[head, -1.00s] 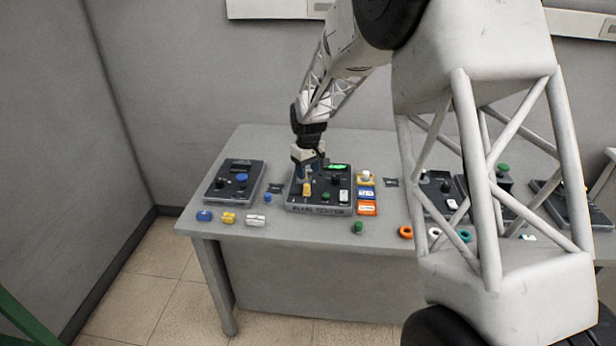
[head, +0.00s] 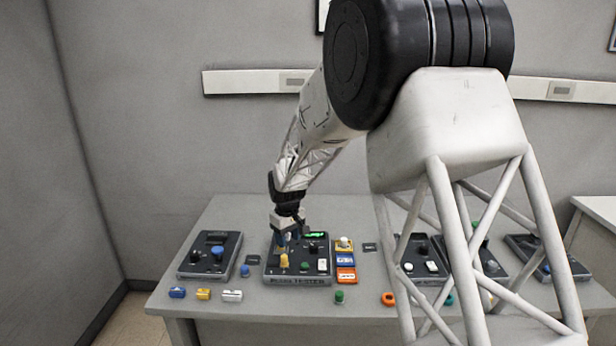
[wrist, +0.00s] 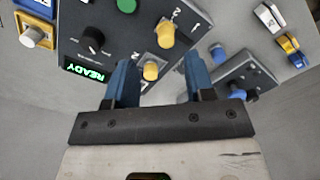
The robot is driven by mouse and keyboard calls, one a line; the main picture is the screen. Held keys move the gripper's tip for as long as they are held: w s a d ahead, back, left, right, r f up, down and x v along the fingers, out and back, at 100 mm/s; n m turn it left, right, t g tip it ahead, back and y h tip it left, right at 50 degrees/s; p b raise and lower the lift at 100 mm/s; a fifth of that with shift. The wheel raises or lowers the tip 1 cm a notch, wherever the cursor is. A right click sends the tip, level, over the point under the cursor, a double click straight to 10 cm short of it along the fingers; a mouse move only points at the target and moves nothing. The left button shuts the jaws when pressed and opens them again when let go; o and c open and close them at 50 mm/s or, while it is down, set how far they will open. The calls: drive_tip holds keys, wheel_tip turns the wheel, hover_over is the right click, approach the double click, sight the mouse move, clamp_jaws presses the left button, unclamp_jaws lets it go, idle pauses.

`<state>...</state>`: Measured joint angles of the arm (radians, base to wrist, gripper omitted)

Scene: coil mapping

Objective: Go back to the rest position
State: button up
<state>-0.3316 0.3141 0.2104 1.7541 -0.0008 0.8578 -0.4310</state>
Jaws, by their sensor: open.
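My gripper (head: 289,238) hangs over the dark tester box (head: 297,281) on the table. In the wrist view its two blue fingers (wrist: 160,78) are apart, with nothing held between them. One yellow knob or plug (wrist: 151,70) on the box shows in the gap between the fingers, apart from both. A second yellow one (wrist: 166,33) is beyond it and also shows in the head view (head: 284,260). The box's green display (wrist: 85,70) reads READY. How high the fingertips are above the box is hard to tell.
Another dark box (head: 209,255) stands at left. Small blue (head: 177,292), yellow (head: 203,294) and white (head: 232,296) pieces lie near the table's front edge. My arm hides part of the boxes at right.

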drive_tip(key=s+d+r+m+t, duration=0.1)
drive_tip(key=s+d+r+m, duration=0.1)
drive_tip(key=s+d+r, duration=0.8)
drive_tip(key=s+d+r+m, duration=0.3)
drive_tip(key=s+d+r, duration=0.45)
drive_tip(key=s, duration=0.45)
drive_tip(key=s+d+m, duration=0.2)
drive_tip(key=s+d, duration=0.3)
drive_tip(key=s, duration=0.8)
drive_tip(key=s+d+m+t, duration=0.1)
drive_tip(key=s+d, duration=0.3)
drive_tip(key=s, duration=0.9)
drive_tip(key=shift+s+d+f+m+t, duration=0.15)
drive_tip(key=shift+d+m+t, duration=0.2)
drive_tip(key=shift+m, duration=0.15)
